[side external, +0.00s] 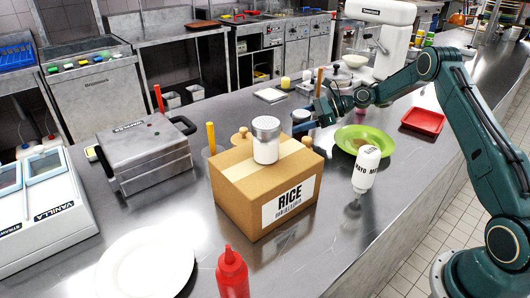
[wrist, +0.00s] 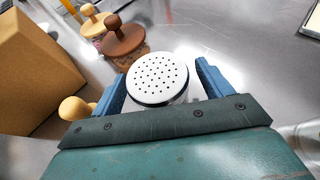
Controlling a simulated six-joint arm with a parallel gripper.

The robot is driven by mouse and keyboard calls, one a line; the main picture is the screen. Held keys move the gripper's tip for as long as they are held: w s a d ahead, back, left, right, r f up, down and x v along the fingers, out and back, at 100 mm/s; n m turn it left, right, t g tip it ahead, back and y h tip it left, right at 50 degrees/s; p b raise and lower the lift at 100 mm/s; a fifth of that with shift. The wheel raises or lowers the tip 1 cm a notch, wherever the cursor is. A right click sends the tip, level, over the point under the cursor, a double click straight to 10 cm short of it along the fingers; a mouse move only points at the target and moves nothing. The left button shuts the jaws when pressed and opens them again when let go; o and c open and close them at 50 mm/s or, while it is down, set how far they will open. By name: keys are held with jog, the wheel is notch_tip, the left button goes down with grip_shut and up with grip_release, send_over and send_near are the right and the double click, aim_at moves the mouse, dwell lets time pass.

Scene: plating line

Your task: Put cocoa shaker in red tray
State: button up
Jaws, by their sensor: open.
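A shaker with a white perforated lid (wrist: 157,76) stands between the blue fingers of my gripper (wrist: 160,90) in the wrist view. The fingers are open, one on each side of it; I cannot tell whether they touch it. In the side view my gripper (side external: 308,123) is behind the carton, at this shaker (side external: 301,116), which is partly hidden. A second shaker (side external: 266,148), with a grey perforated lid, stands upright on the carton. No cocoa label is readable on either. The red tray (side external: 423,121) lies flat and looks empty on the counter at the right.
The rice carton (side external: 233,185) stands close to my gripper, with wooden-knobbed tools (wrist: 124,38) nearby. A red squeeze bottle (side external: 232,275) is in front.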

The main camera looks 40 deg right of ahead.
jog(key=shift+w+a+f, duration=0.2)
jog(key=shift+w+a, duration=0.2)
jog(key=shift+a, duration=0.05)
jog(key=c, duration=1.2)
jog(key=shift+c, duration=0.2)
jog(key=shift+r, duration=0.1)
notch_tip(320, 180, up, 20)
dwell(0.5)
